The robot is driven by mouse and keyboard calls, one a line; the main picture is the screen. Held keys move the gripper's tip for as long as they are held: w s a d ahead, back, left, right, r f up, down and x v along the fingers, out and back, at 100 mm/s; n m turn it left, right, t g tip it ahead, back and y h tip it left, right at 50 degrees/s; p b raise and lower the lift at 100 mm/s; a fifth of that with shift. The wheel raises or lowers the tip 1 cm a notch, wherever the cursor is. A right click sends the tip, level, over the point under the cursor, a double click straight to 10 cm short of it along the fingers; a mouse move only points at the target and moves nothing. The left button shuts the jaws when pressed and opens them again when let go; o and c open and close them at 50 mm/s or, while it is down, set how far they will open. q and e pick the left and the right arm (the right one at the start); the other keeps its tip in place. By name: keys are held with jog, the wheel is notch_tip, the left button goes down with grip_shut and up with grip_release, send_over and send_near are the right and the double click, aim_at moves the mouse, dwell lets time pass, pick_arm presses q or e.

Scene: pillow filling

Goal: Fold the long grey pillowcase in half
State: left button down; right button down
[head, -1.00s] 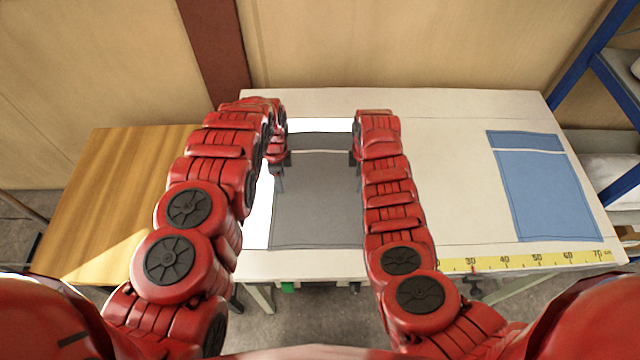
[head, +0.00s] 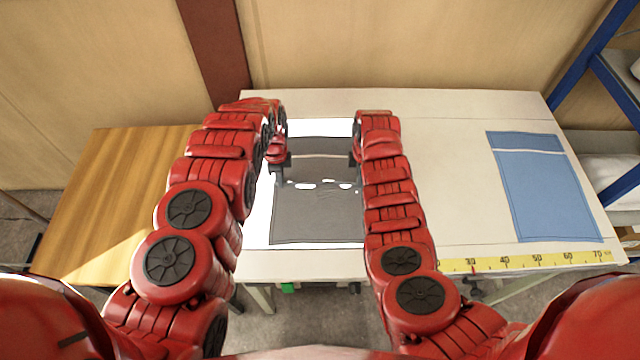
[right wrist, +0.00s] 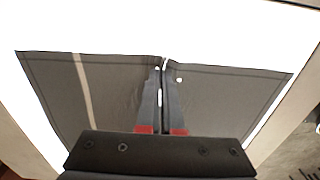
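The long grey pillowcase (head: 315,215) lies on the table with its pale stripe towards the far end. A raised crease with white gaps crosses its middle between my grippers. In the right wrist view, the pillowcase (right wrist: 220,95) is drawn in at its middle between the close-set fingers of my right gripper (right wrist: 161,80), which is shut on its edge. In the head view, my right gripper (head: 355,160) is mostly hidden by its arm, at the pillowcase's right edge. My left gripper (head: 280,174) is at the left edge, where the crease ends, and looks shut on the cloth.
A blue pillowcase (head: 550,195) lies flat at the right of the pale table (head: 450,170). A yellow measuring tape (head: 535,260) runs along the front edge. A wooden table (head: 110,195) stands at the left, blue shelving (head: 590,60) at the right. The middle right is clear.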

pick_arm(q)
jog(key=shift+r, duration=0.1)
dwell(0.3)
